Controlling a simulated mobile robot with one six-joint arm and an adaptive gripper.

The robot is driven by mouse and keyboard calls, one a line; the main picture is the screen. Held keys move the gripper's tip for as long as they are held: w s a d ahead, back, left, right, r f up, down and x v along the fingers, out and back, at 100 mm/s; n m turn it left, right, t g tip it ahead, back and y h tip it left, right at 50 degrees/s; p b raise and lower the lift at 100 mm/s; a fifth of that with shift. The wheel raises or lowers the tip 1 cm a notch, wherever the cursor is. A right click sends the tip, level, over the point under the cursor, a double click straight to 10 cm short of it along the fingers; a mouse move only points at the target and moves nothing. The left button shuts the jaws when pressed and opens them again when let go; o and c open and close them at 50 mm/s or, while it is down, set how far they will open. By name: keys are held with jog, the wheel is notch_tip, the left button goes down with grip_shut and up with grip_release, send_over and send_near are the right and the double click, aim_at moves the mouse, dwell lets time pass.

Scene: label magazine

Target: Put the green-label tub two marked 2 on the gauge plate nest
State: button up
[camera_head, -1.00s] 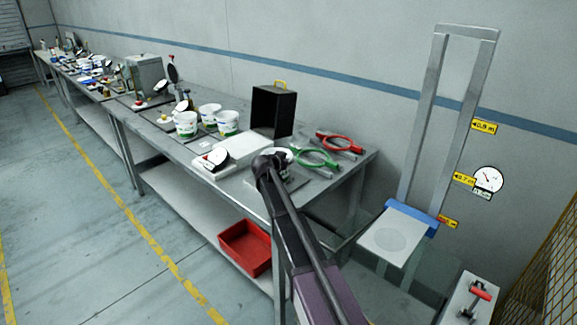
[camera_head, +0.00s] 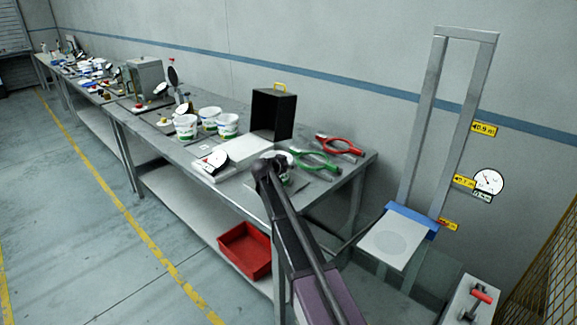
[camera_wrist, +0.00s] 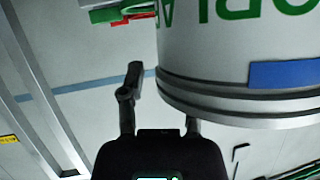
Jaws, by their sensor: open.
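A white tub (camera_wrist: 225,50) with green lettering and a blue patch fills the upper right of the wrist view, upside down in the picture. Its number is not visible. My gripper (camera_wrist: 160,100) is open; one finger stands clear at the left, and the tub hides the tip of the other. I cannot tell whether they touch. In the head view the arm's end (camera_head: 267,168) is over the near end of the bench, with a white round shape (camera_head: 284,156) partly hidden behind it. Three white tubs with green labels (camera_head: 185,127) stand farther back. I cannot identify the gauge plate nest for certain.
Green-handled (camera_head: 318,161) and red-handled tools (camera_head: 340,144) lie right of the arm's end. A black box (camera_head: 272,112) and white block (camera_head: 238,149) stand behind. A red bin (camera_head: 245,251) is below. A lift with a white platform (camera_head: 392,240) stands right of the bench.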

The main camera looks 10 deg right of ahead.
jog(key=shift+r, duration=0.1)
jog(key=shift+r, duration=0.15)
jog(key=p+v, duration=0.4)
jog(key=v, duration=0.8)
jog(key=shift+p, duration=0.4)
jog(key=shift+s, duration=0.1)
jog(key=s+d+f+n+g+y, duration=0.1)
jog(key=s+d+f+n+g, duration=0.2)
jog(key=s, duration=0.4)
jog(key=s+d+f+g+y, duration=0.2)
jog(key=s+d+f, duration=0.15)
jog(key=s, duration=0.45)
jog(key=s+a+f+n+g+y, duration=0.1)
jog(key=s+f+n+g+y, duration=0.1)
jog(key=s, duration=0.7)
jog(key=s+a+f+n+g+y, duration=0.1)
jog(key=s+f+n+g+y, duration=0.2)
jog(key=s, duration=0.7)
jog(key=shift+n+y, duration=0.5)
jog(key=shift+n, duration=0.3)
